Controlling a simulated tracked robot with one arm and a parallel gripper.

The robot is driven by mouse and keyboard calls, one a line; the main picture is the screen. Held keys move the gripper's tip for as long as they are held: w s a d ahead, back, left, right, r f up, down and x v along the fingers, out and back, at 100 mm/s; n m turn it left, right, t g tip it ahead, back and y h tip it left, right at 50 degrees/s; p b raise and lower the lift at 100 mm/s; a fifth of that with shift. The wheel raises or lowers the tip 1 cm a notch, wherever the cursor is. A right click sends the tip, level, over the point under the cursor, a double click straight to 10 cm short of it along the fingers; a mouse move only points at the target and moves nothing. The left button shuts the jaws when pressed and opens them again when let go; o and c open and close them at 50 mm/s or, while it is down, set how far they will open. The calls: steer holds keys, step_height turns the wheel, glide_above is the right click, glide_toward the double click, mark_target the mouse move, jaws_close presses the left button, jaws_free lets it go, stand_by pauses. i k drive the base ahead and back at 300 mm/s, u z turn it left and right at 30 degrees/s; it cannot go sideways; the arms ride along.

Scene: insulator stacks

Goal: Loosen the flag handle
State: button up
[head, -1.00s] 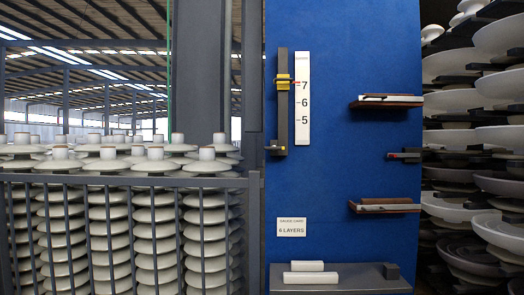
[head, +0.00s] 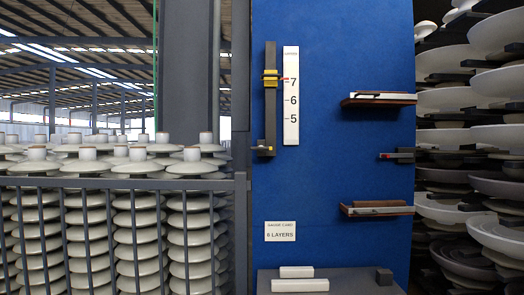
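A blue panel (head: 330,190) carries a dark vertical rail (head: 270,115) with a yellow slider (head: 269,77). A small red pointer at the slider is level with the 7 on the white scale (head: 291,96). A small dark fitting with a yellow tip (head: 263,149) sits at the rail's lower end. Another small dark handle-like piece with a red tip (head: 397,156) is at the panel's right edge, between two brown-and-white shelf-like pieces, the upper (head: 378,99) and lower (head: 376,209). I cannot tell which small piece is the flag handle. My gripper is not in view.
A gauge card (head: 280,231) reads "6 LAYERS". Caged insulator stacks (head: 90,225) stand left, and more insulators (head: 480,135) stand right.

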mark_target(261, 148)
steer(key=z, duration=0.05)
steer(key=k, duration=0.35)
steer(key=z, duration=0.95)
steer(key=i, duration=1.3)
steer(key=u, duration=0.4)
steer(key=i, duration=0.9)
steer(key=u, duration=0.65)
